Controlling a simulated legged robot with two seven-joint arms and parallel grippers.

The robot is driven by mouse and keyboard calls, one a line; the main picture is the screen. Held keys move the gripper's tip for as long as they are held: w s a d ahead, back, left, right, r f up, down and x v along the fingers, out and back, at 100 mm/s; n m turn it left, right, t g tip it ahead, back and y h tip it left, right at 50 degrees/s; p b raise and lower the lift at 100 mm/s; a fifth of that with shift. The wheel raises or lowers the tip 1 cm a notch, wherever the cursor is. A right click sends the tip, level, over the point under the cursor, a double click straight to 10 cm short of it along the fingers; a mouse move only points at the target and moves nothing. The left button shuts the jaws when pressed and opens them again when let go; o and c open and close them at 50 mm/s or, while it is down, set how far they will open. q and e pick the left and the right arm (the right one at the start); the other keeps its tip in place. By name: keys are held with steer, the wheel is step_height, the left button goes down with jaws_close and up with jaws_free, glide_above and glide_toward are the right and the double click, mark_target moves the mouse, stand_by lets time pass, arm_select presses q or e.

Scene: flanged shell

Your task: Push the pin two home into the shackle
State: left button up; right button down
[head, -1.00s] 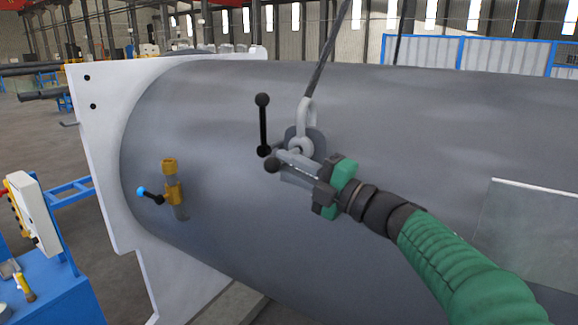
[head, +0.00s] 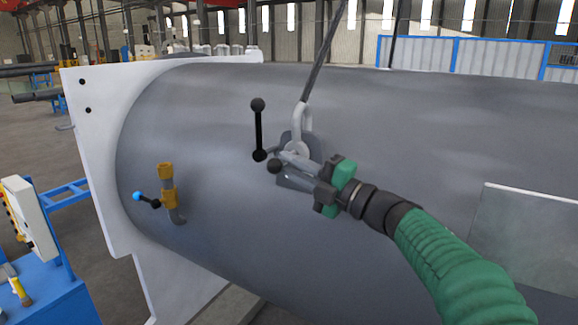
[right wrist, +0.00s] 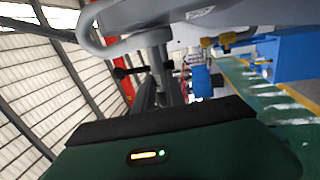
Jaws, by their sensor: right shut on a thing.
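A grey shackle (head: 301,115) hangs upright on a dark sling at a lug plate (head: 314,147) on the big grey shell (head: 400,130). My right gripper (head: 283,164) reaches in from the lower right, its jaws shut on the pin beside the shackle's lower end. The pin's black bar with ball ends (head: 259,130) stands left of the shackle. Another black ball (head: 275,166) shows at the fingertips. In the right wrist view the shackle bow (right wrist: 92,32) and grey pin shaft (right wrist: 157,50) lie beyond my palm. How deep the pin sits is hidden. My left gripper is not in view.
A brass valve (head: 168,195) with a blue-tipped lever sticks out of the shell at left. A white flange plate (head: 92,140) rims the shell's left end. A blue cabinet (head: 55,295) stands lower left, and a clear panel (head: 530,235) is at right.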

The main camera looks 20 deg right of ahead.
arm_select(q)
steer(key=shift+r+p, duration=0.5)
arm_select(e)
steer(key=shift+w+d, duration=0.8)
steer(key=c, duration=1.3)
jaws_free()
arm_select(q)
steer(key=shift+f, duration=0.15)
arm_select(e)
steer(key=shift+a+f, duration=0.1)
